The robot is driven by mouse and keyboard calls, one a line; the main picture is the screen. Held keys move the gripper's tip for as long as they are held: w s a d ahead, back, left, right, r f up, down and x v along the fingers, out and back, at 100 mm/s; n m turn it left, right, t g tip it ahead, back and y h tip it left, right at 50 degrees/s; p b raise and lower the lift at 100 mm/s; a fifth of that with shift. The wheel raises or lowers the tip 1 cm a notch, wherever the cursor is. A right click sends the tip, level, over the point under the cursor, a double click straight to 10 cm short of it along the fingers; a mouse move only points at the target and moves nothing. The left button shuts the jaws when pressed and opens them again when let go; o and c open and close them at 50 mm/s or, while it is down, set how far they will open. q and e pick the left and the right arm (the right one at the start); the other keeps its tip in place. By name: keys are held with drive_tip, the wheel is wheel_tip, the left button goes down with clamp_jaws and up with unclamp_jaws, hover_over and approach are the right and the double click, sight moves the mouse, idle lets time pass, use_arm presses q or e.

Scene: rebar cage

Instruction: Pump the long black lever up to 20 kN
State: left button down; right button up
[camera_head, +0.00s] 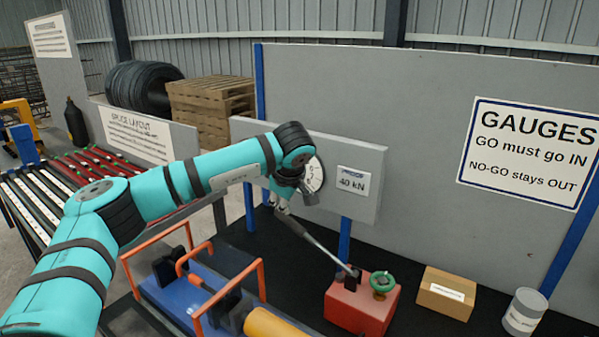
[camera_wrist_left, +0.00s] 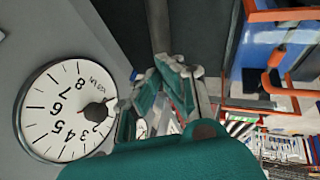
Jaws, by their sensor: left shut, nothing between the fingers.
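The long lever (camera_head: 318,243) slopes up to the left from a red pump block (camera_head: 352,307) on the black bench. A green valve wheel (camera_head: 382,282) sits on the block. My left gripper (camera_head: 281,207) is shut at the lever's upper end, with nothing between its fingers; whether it touches the lever is unclear. In the left wrist view the shut fingers (camera_wrist_left: 172,88) are near a grey rod (camera_wrist_left: 158,28), probably the lever. A round white gauge (camera_wrist_left: 62,112) shows there, its needle reading unclear; in the head view my wrist partly hides the gauge (camera_head: 316,178).
A blue fixture with orange rails (camera_head: 190,300) stands left of the pump. A cardboard box (camera_head: 447,293) and a grey can (camera_head: 524,312) stand to its right. A grey panel rises behind.

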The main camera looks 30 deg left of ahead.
use_arm(q)
drive_tip(key=shift+f, duration=0.15)
drive_tip(key=shift+a+f+b, duration=0.3)
drive_tip(key=shift+f+b, duration=0.05)
drive_tip(key=shift+f, duration=0.2)
drive_tip(key=shift+a+f+b, duration=0.25)
drive_tip(key=shift+f+b, duration=0.2)
drive_tip(key=shift+f, duration=0.15)
drive_tip(key=shift+w, duration=0.1)
